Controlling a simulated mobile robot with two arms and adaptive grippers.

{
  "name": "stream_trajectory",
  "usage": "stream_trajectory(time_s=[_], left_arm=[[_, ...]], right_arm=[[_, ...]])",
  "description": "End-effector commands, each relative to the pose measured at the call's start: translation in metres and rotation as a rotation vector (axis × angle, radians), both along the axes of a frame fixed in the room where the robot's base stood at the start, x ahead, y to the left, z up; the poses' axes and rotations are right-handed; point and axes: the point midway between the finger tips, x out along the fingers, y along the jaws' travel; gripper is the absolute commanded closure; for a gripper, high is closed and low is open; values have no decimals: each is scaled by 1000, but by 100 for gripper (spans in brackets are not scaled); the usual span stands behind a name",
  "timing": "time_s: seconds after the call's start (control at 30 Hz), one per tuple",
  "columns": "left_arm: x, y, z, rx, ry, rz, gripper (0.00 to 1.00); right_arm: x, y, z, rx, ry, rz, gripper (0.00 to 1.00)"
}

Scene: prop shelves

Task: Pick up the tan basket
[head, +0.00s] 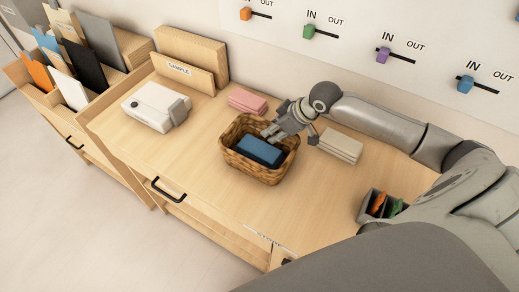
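The tan woven basket (250,171) stands upright on the wooden counter, with a blue folded cloth-like block (260,151) inside it. My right gripper (291,136) is at the basket's far right rim. Its fingers look spread, one over the inside of the basket and one outside near the right corner. Whether they touch the rim cannot be told. The gripper hides part of the far rim. My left gripper is not in view.
A pink stack (248,101) lies behind the basket and a beige stack (341,146) to its right. A white device (155,107) stands at left. A grey bin (369,205) is at right. The counter (205,180) left of the basket is clear.

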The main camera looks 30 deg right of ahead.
Motion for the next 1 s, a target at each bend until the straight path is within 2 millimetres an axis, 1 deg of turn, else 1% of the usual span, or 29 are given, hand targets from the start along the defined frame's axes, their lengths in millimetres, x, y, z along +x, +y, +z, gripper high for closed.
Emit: stream_trajectory(time_s=[0.1, 0.2, 0.43, 0.6, 0.63, 1.0], left_arm=[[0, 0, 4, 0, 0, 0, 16], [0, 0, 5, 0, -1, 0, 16], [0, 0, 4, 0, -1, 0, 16], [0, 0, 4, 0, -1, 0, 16], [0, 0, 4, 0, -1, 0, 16], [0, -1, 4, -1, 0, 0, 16]], right_arm=[[7, 4, -11, 2, 0, -1, 77], [10, 5, -17, 1, -1, -1, 77], [10, 5, -18, -1, -1, 0, 77], [10, 5, -18, -1, -1, 0, 99], [10, 5, -18, -1, -1, 0, 100], [10, 4, -18, -6, -2, 2, 100]])
